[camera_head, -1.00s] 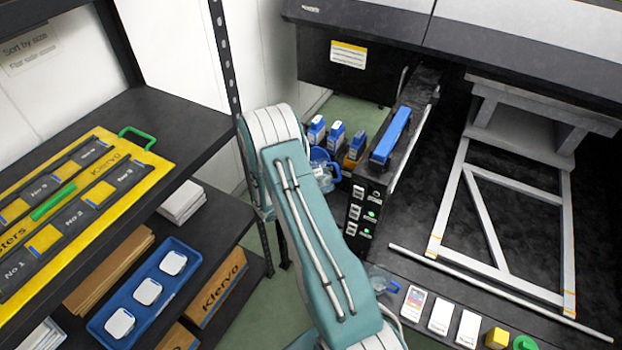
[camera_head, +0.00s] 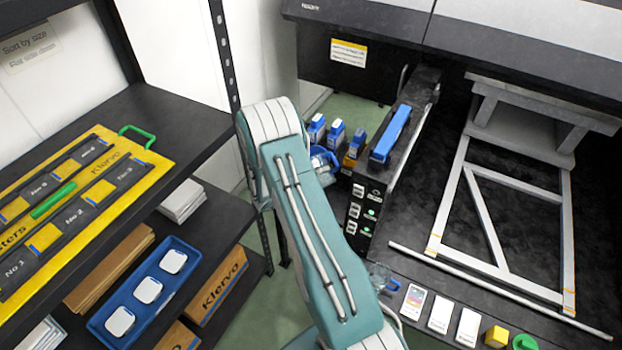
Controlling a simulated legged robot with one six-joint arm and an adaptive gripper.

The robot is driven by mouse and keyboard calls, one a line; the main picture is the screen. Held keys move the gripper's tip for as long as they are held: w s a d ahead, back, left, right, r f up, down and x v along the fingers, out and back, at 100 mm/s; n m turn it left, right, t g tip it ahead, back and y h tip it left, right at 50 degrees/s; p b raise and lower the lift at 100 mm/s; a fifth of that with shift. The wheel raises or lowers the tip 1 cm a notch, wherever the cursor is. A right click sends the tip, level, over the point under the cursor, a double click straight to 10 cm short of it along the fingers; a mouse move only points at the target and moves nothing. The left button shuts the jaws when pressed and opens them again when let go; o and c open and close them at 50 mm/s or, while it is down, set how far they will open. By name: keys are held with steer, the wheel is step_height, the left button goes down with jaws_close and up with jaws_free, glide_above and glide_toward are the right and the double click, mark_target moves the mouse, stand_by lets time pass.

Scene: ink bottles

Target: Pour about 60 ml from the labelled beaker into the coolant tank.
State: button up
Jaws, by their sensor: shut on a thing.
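A bluish see-through vessel (camera_head: 325,164) shows just right of my upper arm link, in front of the row of bottles. It looks tilted, with a blue rim, and is partly hidden by my arm; I cannot tell for sure that it is the labelled beaker. My gripper is hidden behind my arm. Another clear bluish vessel (camera_head: 380,276) stands at the machine's near edge, partly behind my arm. I cannot pick out the coolant tank with certainty.
Blue-topped bottles (camera_head: 335,133) stand by the black machine frame, next to a long blue bar (camera_head: 390,134). White cards (camera_head: 440,312), a yellow block (camera_head: 496,337) and a green round item (camera_head: 524,342) lie along the front ledge. A dark shelf (camera_head: 170,118) stands left.

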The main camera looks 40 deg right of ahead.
steer(key=shift+r+n, duration=0.15)
steer(key=shift+n, duration=0.15)
steer(key=shift+w+n, duration=0.15)
steer(key=shift+n, duration=0.15)
steer(key=shift+s+g+p, duration=0.25)
steer(key=shift+g+p, duration=0.05)
steer(key=shift+w+f+p, duration=0.2)
steer(key=shift+p, duration=0.1)
stand_by(0.8)
steer(key=shift+s, duration=0.25)
steer(key=shift+s+a+n, duration=0.1)
steer(key=shift+s+n, duration=0.2)
steer(key=shift+s, duration=0.1)
steer(key=shift+f, duration=0.1)
steer(key=shift+w+p, duration=0.25)
steer(key=shift+p, duration=0.15)
stand_by(0.3)
steer(key=shift+s+a+f+n, duration=0.1)
steer(key=shift+s+n, duration=0.2)
steer(key=shift+s, duration=0.05)
